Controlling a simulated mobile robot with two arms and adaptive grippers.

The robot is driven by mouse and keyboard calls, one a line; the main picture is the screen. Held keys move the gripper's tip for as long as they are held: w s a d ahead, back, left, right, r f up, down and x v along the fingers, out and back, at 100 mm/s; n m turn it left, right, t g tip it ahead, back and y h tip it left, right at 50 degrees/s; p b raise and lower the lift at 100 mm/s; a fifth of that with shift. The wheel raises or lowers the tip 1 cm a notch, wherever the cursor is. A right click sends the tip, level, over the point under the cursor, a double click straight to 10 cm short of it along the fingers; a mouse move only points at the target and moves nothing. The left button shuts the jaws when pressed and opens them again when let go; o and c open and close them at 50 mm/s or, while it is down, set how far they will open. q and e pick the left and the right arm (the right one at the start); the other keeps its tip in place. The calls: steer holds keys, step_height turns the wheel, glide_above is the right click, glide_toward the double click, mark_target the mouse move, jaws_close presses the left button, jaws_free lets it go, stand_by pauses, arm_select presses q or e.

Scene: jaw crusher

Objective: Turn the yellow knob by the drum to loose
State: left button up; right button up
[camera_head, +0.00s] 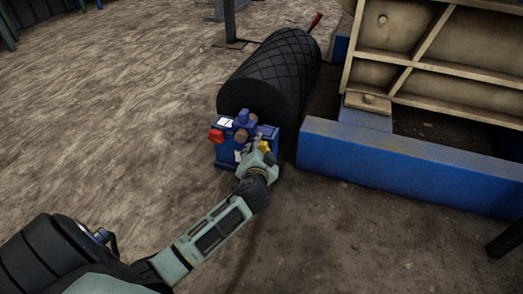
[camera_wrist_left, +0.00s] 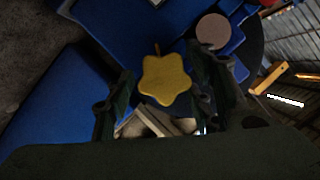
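The yellow knob (camera_head: 265,146) sits on the right part of a blue bracket (camera_head: 226,152) at the near end of the black drum (camera_head: 275,75). In the left wrist view the knob (camera_wrist_left: 165,79) is star-shaped, with a small brown pointer at its top edge. My left gripper (camera_head: 262,153) is at the knob. In the left wrist view its two dark fingers (camera_wrist_left: 158,92) stand apart on either side of the knob, with gaps visible, so it is open. My right gripper is in neither view.
A red knob (camera_head: 216,136) is on the bracket's left side. A blue beam (camera_head: 400,165) and the beige ribbed crusher body (camera_head: 440,50) stand to the right. A red-handled lever (camera_head: 315,21) is behind the drum. Bare ground lies to the left.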

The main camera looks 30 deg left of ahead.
arm_select(q)
steer(key=c, duration=0.8)
steer(key=shift+f+m+p, duration=0.15)
steer(key=shift+m+p, duration=0.2)
steer(key=shift+m, duration=0.05)
steer(key=shift+d, duration=0.1)
steer(key=o, duration=1)
steer(key=shift+f, duration=0.1)
steer(key=shift+o, duration=0.2)
steer(key=shift+r, duration=0.2)
step_height(320, 180, up, 10)
steer(key=shift+f, duration=0.1)
